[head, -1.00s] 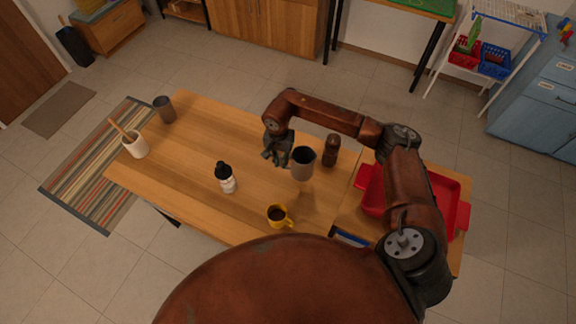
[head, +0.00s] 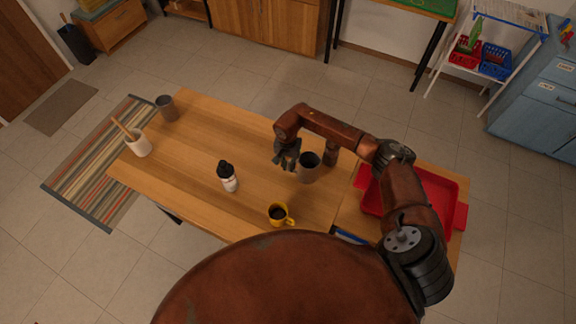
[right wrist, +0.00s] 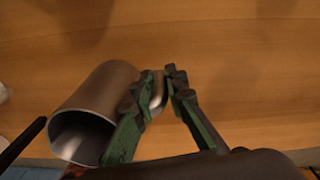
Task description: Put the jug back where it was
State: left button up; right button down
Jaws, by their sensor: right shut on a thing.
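The jug (head: 308,170) is a grey metal vessel with its dark mouth showing, at the right part of the wooden table. My right gripper (head: 290,157) is at its left side, shut on its handle. In the right wrist view the jug (right wrist: 97,100) lies to the left with its mouth towards the lower left, and its handle is between the fingers of my gripper (right wrist: 160,92). I cannot tell whether the jug touches the table. My left gripper is not in view.
A brown shaker (head: 332,151) stands close behind the jug, partly hidden by my arm. A red tray (head: 461,215) is at right.

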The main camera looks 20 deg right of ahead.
jog(key=shift+f, duration=0.1)
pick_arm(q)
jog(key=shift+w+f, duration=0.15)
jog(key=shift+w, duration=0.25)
pick_arm(e)
jog(key=c, duration=1.9)
grip_release()
jog(key=shift+c, duration=0.2)
jog(key=shift+r, duration=0.25)
pick_arm(q)
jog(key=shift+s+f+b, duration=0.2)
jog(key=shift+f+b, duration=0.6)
jog(key=shift+b, duration=0.15)
pick_arm(e)
notch_tip(320, 180, up, 12)
jog(key=shift+f, duration=0.1)
